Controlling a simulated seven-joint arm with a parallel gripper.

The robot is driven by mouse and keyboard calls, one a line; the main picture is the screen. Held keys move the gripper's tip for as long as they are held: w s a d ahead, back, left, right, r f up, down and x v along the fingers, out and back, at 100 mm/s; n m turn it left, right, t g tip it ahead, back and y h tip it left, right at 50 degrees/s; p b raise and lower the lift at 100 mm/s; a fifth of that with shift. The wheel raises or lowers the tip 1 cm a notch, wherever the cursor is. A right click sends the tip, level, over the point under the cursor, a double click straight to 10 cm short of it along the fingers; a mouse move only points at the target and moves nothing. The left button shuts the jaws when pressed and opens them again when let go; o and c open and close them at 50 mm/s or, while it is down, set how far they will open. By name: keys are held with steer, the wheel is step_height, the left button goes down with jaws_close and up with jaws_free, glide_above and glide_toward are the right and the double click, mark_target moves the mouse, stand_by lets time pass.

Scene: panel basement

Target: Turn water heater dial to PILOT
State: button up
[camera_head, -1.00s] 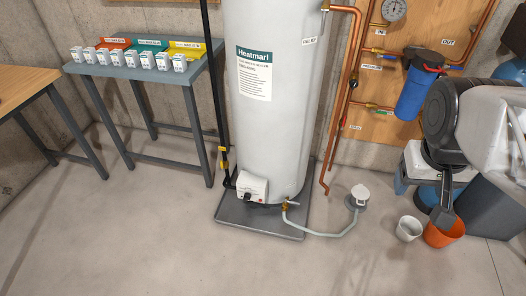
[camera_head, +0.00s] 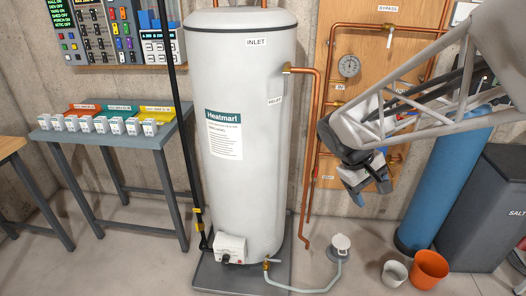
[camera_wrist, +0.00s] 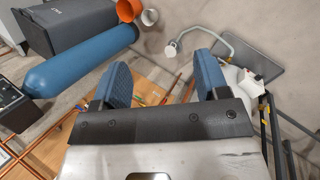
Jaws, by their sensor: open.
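The tall white water heater (camera_head: 245,130) stands on a grey drain pan (camera_head: 215,280) in the head view. Its control box (camera_head: 231,249) is low on the front, with a small dark dial (camera_head: 225,258) whose setting is too small to read. In the wrist view the control box (camera_wrist: 251,88) shows at the right, small and beyond the fingers. My gripper (camera_head: 368,190) is in the air to the right of the heater, well above and apart from the dial. In the wrist view my gripper (camera_wrist: 160,85) has its two blue fingers wide apart with nothing between them.
Copper pipes (camera_head: 314,130) run right of the heater. A drain hose (camera_head: 310,289) leads to a floor drain (camera_head: 340,247). White (camera_head: 394,273) and orange (camera_head: 428,268) buckets stand right, before a blue tank (camera_head: 440,190). A grey table (camera_head: 115,141) is left. The floor in front looks clear.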

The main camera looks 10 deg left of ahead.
steer(key=w+a+f+n+t+h, duration=0.1)
steer(key=w+a+f+n+h, duration=0.3)
steer(key=w+f, duration=0.5)
steer(key=w+a+f+n+t+h, duration=0.15)
steer(key=w+a+f+n, duration=0.3)
steer(key=w, duration=0.85)
steer(key=w+a+f+n+t+h, duration=0.2)
steer(key=w+a+f+n+t, duration=0.1)
steer(key=w+a+f, duration=0.6)
steer(key=n+t+y, duration=0.9)
steer(key=n+t, duration=0.3)
steer(key=n, duration=0.5)
glide_above(224, 262)
steer(key=d, duration=0.4)
step_height(224, 262, down, 50)
steer(key=s+a+f+n+y, duration=0.1)
steer(key=s+f, duration=0.1)
steer(key=f, duration=0.1)
steer(key=s+a+f+n+y, duration=0.1)
steer(key=s+f, duration=0.1)
steer(key=f, duration=0.2)
steer(key=s+a+f+n+y, duration=0.1)
steer(key=s+f+n+y, duration=0.1)
steer(key=f, duration=0.2)
steer(key=shift+a+f+t, duration=0.2)
steer(key=shift+a+t, duration=0.05)
steer(key=shift+a, duration=0.15)
steer(key=shift+w, duration=0.1)
steer(key=shift+w, duration=3.8)
